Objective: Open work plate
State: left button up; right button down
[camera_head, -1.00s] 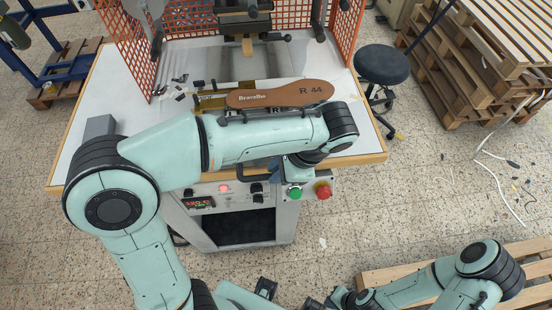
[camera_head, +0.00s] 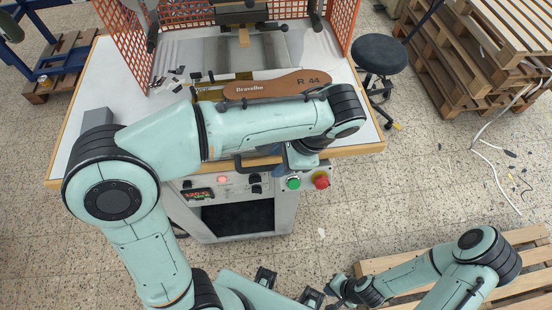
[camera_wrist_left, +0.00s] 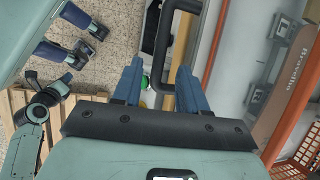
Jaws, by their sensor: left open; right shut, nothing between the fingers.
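A brown insole (camera_head: 277,84) marked R 44 lies on the stamping machine's table; it also shows at the right of the left wrist view (camera_wrist_left: 293,60). The work plate beneath is mostly hidden by my left arm. A black bar handle (camera_head: 238,165) sticks out at the table's front edge. My left gripper (camera_head: 275,165) is beside it, partly hidden. In the left wrist view its blue fingers (camera_wrist_left: 160,88) are apart, with the handle (camera_wrist_left: 165,45) in the gap ahead; I cannot tell whether they touch. My right gripper (camera_head: 333,291) is shut and empty, low over the floor.
A control panel with a green button (camera_head: 293,183) and red knob (camera_head: 321,181) is below the table edge. An orange mesh guard (camera_head: 128,45) flanks the machine. A stool (camera_head: 380,59) and stacked pallets (camera_head: 460,70) stand right. Another pallet (camera_head: 530,247) is near my right arm.

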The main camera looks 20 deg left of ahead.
pick_arm(q)
jog(key=p+v, duration=0.2)
jog(key=v, duration=0.9)
jog(key=shift+r, duration=0.15)
pick_arm(e)
jog(key=w+r, duration=0.2)
jog(key=r, duration=0.1)
jog(key=shift+w+r, duration=0.3)
